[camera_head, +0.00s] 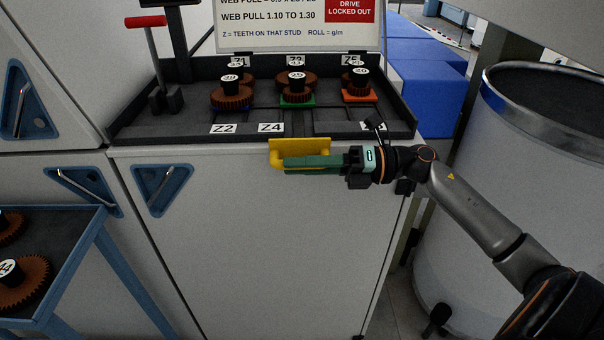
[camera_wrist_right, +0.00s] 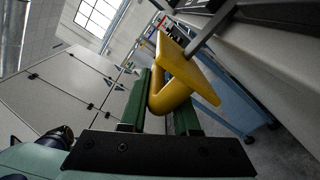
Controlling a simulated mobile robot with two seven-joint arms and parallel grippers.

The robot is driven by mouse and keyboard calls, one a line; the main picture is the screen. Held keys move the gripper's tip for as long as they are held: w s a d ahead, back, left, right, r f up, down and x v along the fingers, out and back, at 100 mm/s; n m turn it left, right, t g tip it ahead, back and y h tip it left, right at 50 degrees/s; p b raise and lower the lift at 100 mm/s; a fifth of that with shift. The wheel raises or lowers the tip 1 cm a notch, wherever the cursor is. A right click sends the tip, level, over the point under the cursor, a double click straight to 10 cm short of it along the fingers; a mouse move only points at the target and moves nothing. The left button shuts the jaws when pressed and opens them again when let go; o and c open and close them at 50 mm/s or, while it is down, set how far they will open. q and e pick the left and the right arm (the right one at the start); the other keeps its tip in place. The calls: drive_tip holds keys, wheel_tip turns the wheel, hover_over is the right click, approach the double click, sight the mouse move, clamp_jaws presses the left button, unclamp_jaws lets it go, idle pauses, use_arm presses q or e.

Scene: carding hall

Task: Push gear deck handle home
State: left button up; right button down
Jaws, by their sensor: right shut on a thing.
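The gear deck (camera_head: 190,139) is a dark tray on top of a white cabinet, with brown gears on it. Its yellow handle (camera_head: 290,147) is at the front edge, and it also shows in the right wrist view (camera_wrist_right: 183,72). My right gripper (camera_head: 288,164), with green fingers, reaches in from the right. It is shut on the yellow handle; in the wrist view the handle's bar (camera_wrist_right: 172,94) lies between the two fingers. The fingers hide part of the handle in the head view. My left gripper is in neither view.
A lever with a red grip (camera_head: 146,21) stands at the deck's left. A blue-framed cart (camera_head: 75,262) with gears is at the lower left. A large grey can (camera_head: 455,200) stands close to my right arm. Blue blocks (camera_head: 428,85) lie behind.

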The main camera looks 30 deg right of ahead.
drive_tip(key=shift+w+d+r, duration=0.2)
drive_tip(key=shift+d+r, duration=0.05)
drive_tip(key=shift+r, duration=0.25)
drive_tip(key=c, duration=0.9)
unclamp_jaws()
drive_tip(key=shift+o, duration=0.7)
drive_tip(key=shift+f, duration=0.2)
drive_tip(key=shift+s, duration=0.1)
drive_tip(key=shift+s+d+f, duration=0.1)
drive_tip(key=shift+d+f, duration=0.05)
drive_tip(key=b+v, duration=0.2)
drive_tip(key=v, duration=1)
drive_tip(key=shift+b, duration=0.35)
drive_tip(key=shift+d, duration=0.1)
